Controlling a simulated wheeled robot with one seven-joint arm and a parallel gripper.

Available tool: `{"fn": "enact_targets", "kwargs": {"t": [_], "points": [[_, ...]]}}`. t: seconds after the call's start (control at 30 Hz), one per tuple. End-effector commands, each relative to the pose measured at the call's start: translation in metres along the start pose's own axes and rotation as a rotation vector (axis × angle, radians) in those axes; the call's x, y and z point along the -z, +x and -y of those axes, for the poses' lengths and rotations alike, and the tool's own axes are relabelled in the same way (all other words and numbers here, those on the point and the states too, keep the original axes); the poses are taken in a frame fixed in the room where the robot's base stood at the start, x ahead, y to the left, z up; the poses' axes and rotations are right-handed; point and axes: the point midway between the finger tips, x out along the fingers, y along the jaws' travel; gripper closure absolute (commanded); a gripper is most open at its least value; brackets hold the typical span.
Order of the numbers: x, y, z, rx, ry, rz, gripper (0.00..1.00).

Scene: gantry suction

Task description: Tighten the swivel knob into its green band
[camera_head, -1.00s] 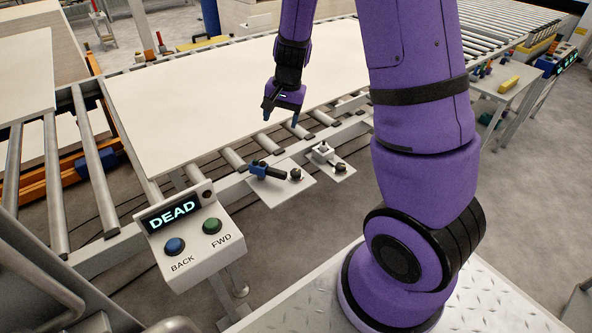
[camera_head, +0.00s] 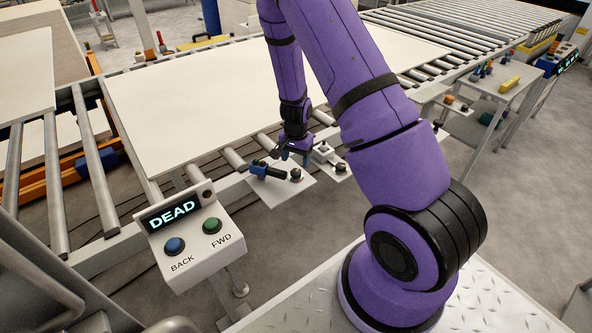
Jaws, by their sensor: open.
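My gripper (camera_head: 293,157) is open and empty, pointing down just above and behind the small grey plates on the conveyor's near side. A small black knob (camera_head: 296,175) stands on the left plate (camera_head: 291,193), beside a blue fitting with a black handle (camera_head: 265,171). Another dark knob (camera_head: 341,168) stands on the right plate, next to a pale block fitting (camera_head: 322,152) partly near my gripper. Which knob is the swivel knob I cannot tell. No green band can be made out at this size.
A pale board (camera_head: 190,100) lies on the roller conveyor behind my gripper. A control box (camera_head: 189,233) reading DEAD, with blue and green buttons, stands front left. A side table (camera_head: 492,90) with small parts is at the right. Grey floor is clear in front of the plates.

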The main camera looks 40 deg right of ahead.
Motion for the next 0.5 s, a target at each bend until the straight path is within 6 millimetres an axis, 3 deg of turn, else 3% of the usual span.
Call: {"fn": "enact_targets", "kwargs": {"t": [0.2, 0.5], "points": [[0.0, 0.035, -0.001, -0.001, 0.001, 0.002, 0.33], [0.0, 0.053, 0.0, 0.001, 0.0, 0.0, 0.33]]}}
